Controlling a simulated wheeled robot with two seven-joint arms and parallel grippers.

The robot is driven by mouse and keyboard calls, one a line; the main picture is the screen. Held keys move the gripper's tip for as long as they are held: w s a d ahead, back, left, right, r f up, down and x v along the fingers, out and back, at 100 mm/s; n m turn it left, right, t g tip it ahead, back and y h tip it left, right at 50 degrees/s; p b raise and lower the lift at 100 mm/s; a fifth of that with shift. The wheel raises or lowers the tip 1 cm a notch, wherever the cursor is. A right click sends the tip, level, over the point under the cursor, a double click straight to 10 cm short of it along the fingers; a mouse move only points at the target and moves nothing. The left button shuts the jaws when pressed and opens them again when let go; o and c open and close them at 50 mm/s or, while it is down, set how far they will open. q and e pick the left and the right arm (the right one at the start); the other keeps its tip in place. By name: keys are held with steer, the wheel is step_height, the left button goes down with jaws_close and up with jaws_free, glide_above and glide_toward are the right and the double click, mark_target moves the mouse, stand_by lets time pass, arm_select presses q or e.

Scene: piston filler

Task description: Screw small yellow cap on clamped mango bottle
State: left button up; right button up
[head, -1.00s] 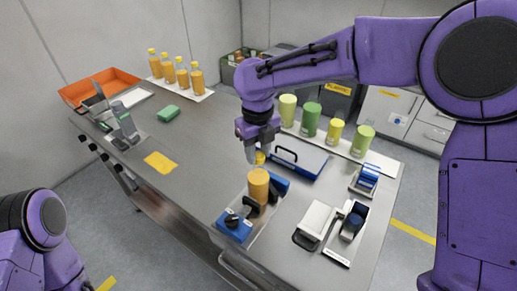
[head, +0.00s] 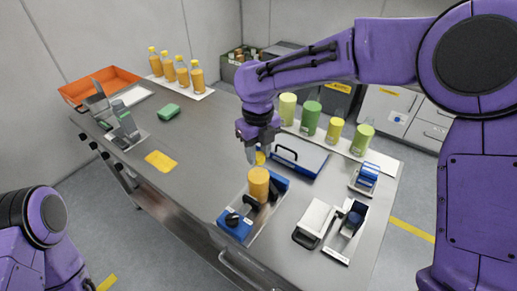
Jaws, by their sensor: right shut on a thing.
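The mango bottle (head: 258,186), filled orange, stands upright in the blue clamp (head: 235,222) near the table's front edge. A small yellow cap (head: 260,158) shows at the bottle's top, right below my right gripper (head: 257,152). My right gripper points down from above and is shut on the cap. Its fingers partly hide the cap, and I cannot tell how far the cap sits on the neck. Only part of my left arm shows at the lower left; its gripper is out of view.
A white device (head: 315,220) and a blue-topped one (head: 367,177) stand to the right. Capped bottles (head: 183,77) stand at the back left. The table's left middle is mostly clear.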

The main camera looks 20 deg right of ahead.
steer(key=shift+f, duration=0.7)
stand_by(0.7)
steer(key=shift+f+p, duration=0.1)
steer(key=shift+p, duration=0.25)
